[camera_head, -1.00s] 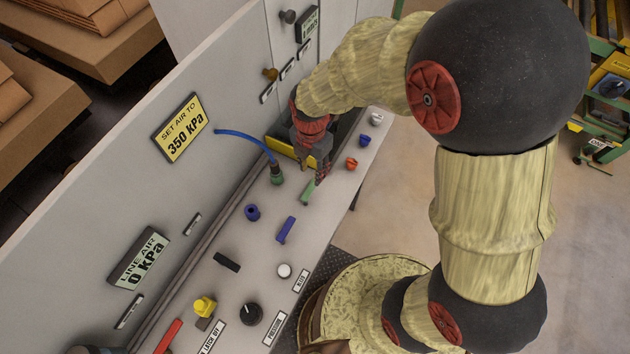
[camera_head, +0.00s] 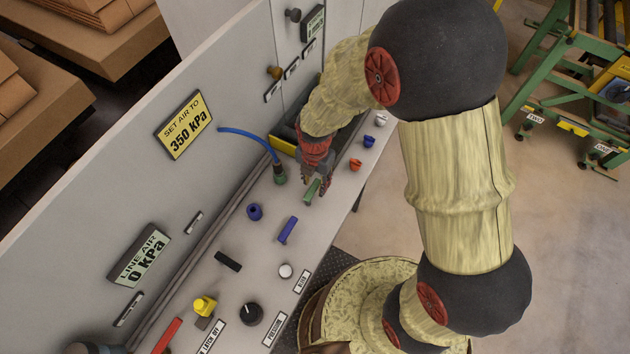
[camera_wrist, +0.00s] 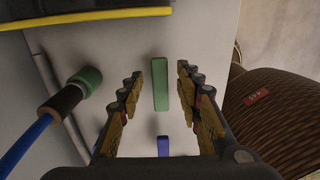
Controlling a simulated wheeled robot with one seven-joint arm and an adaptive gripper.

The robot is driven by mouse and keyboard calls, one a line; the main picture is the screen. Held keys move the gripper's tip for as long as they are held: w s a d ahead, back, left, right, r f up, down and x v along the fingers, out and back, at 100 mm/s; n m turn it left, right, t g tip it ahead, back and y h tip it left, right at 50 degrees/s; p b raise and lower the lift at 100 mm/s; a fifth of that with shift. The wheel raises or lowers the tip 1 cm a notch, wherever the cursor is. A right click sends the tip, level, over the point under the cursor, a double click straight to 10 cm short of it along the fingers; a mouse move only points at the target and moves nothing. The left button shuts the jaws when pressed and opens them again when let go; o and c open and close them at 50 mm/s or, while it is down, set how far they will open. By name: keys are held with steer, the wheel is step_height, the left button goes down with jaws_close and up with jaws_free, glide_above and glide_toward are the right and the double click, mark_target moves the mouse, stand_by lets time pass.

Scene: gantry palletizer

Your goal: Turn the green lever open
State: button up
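The green lever (camera_head: 312,190) is a short green bar on the sloping grey panel. In the wrist view the green lever (camera_wrist: 160,84) lies lengthwise between my two fingers, with a gap on each side. My gripper (camera_wrist: 160,92) is open and points down at the panel. In the head view my gripper (camera_head: 316,182) is right at the lever and hides part of it. I cannot tell its exact height above the panel.
A green hose fitting (camera_head: 280,175) with a blue hose stands left of the lever. A sign (camera_head: 184,126) reads 350 kPa; the line air sign (camera_head: 140,256) reads 0 kPa.

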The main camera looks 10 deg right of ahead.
jaws_close()
stand_by(0.5)
stand_by(0.4)
